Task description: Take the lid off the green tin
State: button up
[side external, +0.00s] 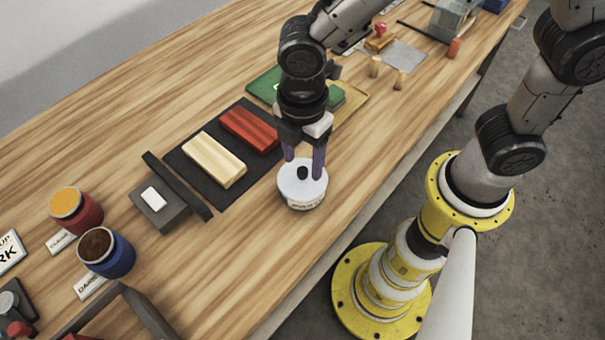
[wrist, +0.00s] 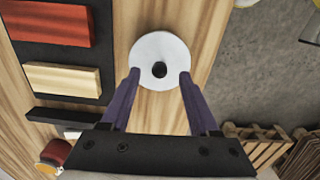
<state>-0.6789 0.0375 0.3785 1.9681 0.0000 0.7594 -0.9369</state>
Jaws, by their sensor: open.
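A round tin (side external: 304,203) stands upright near the table's front edge. Its pale, nearly white lid (side external: 290,186) is on and has a small black knob (side external: 302,173) in the middle. The tin's side has a dark-lettered label; its green colour does not show clearly. My gripper (side external: 304,163) points down over the lid, with purple fingers spread open on either side of the knob. The wrist view shows the lid (wrist: 147,48) and knob (wrist: 159,70) between my fingertips (wrist: 159,75), with nothing gripped. I cannot tell whether the fingertips touch the lid.
A black mat (side external: 192,155) with a cream block (side external: 213,160) and a red block (side external: 249,130) lies left of the tin. A green board (side external: 264,83) lies behind my gripper. Red (side external: 77,210) and blue (side external: 106,254) jars stand at left. Bare table lies in front.

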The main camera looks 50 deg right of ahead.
jog(key=shift+f, duration=0.95)
grip_shut()
